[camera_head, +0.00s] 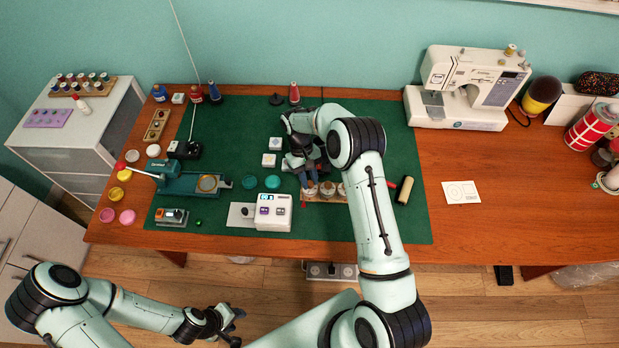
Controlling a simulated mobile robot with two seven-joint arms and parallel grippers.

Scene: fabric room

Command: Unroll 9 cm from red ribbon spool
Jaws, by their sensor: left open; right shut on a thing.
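My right gripper (311,182) reaches down over a small wooden stand (330,199) with pale round spools (327,188) on the green mat. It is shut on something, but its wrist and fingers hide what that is. A bit of red (304,201) shows at the left end of the stand; I cannot tell whether it is ribbon. I cannot pick out the red ribbon spool for certain. My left gripper (236,317) is open and empty, low in front of the table over the floor.
A white device with a display (273,226) stands left of the stand. A green press (190,184) and small tubs lie further left. A red thread cone (294,93) stands at the back. A sewing machine (468,85) is at the right. The table's front right is mostly clear.

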